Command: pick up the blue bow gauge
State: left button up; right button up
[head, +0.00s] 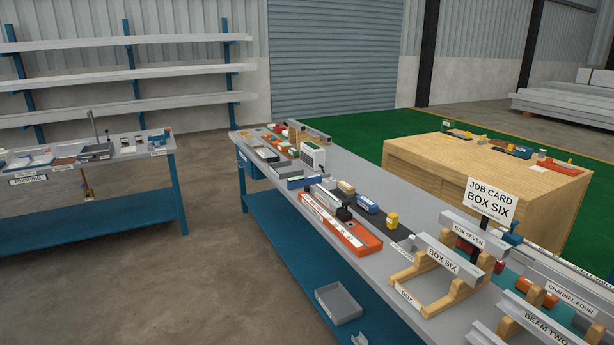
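I cannot tell for sure which thing is the blue bow gauge. A small blue block (367,205) lies on the long grey bench (350,166), near its middle. A blue tool-like thing (512,234) stands just right of the job card (491,200), partly among the beams. A flat dark-blue thing (518,152) lies on top of the wooden crate (470,165). All are too small to make out in detail. Neither of my grippers is in view.
An orange tray (352,238), a yellow block (392,221) and the box six beam (442,252) on wooden stands crowd the bench. A grey bin (338,303) sits on its lower shelf. Another bench (95,160) is at left. Open concrete floor (200,270) lies between.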

aim_at(297, 182)
jog(key=i+j+u, duration=0.3)
jog(key=i, duration=0.7)
jog(key=i+u, duration=0.3)
jog(key=i, duration=0.7)
jog(key=i+j+z, duration=0.1)
jog(key=i+z, duration=0.15)
jog(key=i, duration=0.25)
jog(key=i+j+z, duration=0.25)
jog(key=i, duration=0.25)
jog(key=i+j+z, duration=0.25)
jog(key=i, duration=0.25)
jog(key=i+j+z, duration=0.25)
jog(key=i, duration=0.25)
jog(key=j, duration=0.1)
